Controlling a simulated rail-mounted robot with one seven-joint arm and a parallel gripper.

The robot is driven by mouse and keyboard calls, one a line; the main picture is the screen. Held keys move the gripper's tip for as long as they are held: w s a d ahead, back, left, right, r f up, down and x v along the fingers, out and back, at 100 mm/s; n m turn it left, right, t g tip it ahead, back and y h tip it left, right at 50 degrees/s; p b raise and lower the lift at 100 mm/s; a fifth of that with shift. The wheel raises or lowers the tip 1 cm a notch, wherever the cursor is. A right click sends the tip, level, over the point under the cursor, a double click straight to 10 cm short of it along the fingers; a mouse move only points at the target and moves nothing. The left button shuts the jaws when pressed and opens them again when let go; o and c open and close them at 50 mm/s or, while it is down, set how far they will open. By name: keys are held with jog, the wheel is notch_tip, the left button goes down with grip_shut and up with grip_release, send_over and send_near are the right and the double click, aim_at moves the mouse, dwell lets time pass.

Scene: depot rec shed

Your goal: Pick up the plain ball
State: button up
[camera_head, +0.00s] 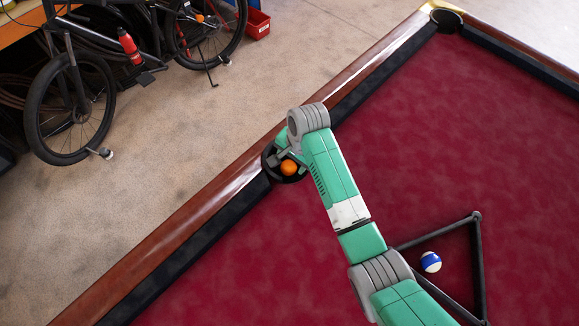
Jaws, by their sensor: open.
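The plain orange ball (288,168) shows at the side pocket (291,179) on the pool table's left rail, against the dark pocket opening. How deep it sits in the pocket I cannot tell. My gripper (283,160) is at the same pocket, right by the ball, with its jaws open. My wrist hides part of the pocket and of the fingers. Whether a finger touches the ball is not clear.
A blue-and-white striped ball (431,262) lies inside a dark triangle rack (481,262) on the red cloth (440,130). A corner pocket (446,17) is at the top. Bicycles (70,105) stand beyond the wooden rail (190,222). The upper right cloth is clear.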

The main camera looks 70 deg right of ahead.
aim_at(290, 164)
jog(key=f, duration=0.1)
jog(key=f+b, duration=0.1)
jog(key=f, duration=0.1)
jog(key=w+f+b, duration=0.1)
jog(key=f, duration=0.1)
jog(key=shift+d, duration=0.35)
jog(key=shift+c, duration=0.5)
jog(key=c, duration=0.7)
notch_tip(290, 164, up, 10)
jog(key=p, duration=0.3)
jog(key=shift+r, duration=0.2)
